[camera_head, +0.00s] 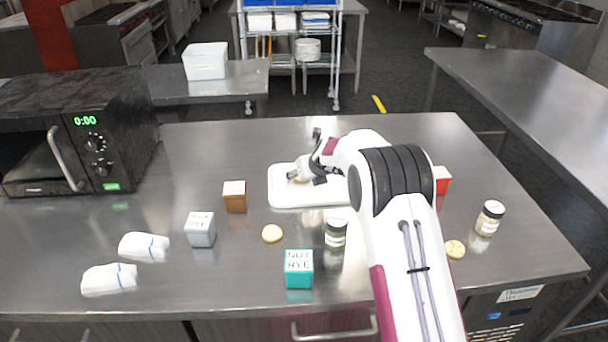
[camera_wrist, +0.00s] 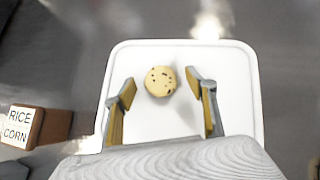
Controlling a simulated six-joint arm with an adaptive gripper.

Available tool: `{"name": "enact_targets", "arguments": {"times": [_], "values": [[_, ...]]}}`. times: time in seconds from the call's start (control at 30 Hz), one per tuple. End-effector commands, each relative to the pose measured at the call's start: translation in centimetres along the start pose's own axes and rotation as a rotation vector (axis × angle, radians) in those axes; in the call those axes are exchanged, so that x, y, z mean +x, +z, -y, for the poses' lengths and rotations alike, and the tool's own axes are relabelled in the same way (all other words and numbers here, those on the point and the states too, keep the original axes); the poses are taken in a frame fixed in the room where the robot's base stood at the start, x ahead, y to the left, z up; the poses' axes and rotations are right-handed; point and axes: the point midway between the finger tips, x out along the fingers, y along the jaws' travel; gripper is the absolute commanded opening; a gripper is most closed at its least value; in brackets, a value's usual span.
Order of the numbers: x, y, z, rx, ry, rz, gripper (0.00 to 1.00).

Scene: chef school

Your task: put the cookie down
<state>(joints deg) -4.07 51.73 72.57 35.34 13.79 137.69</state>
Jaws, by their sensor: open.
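A round pale cookie with dark chips (camera_wrist: 160,81) lies on a white tray (camera_wrist: 235,110) in the wrist view. My gripper (camera_wrist: 162,88) is open, with one finger on each side of the cookie and a gap between each finger and it. In the head view my gripper (camera_head: 306,176) is over the left part of the tray (camera_head: 290,200). The cookie there is mostly hidden by the gripper. Two other cookies lie on the steel counter: a plain one (camera_head: 272,233) left of my arm and one with marks (camera_head: 455,249) to its right.
A black microwave (camera_head: 95,140) stands at the left. Near the tray are a brown box (camera_head: 235,203), a grey box (camera_head: 201,235), a teal box (camera_head: 299,275), a dark jar (camera_head: 336,233) and a red box (camera_head: 442,184). White packets (camera_head: 110,279) lie front left; another jar (camera_head: 489,219) stands right.

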Motion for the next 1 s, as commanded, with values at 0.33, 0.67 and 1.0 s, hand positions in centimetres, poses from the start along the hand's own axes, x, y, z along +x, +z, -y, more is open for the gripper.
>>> {"name": "enact_targets", "arguments": {"times": [0.33,0.67,1.0], "values": [[-1.7,0.2,0.0,0.0,0.0,0.001,0.56],[-4.8,0.2,0.1,0.001,0.0,0.0,0.56],[-8.2,0.2,0.0,0.001,0.0,0.001,0.56]]}}
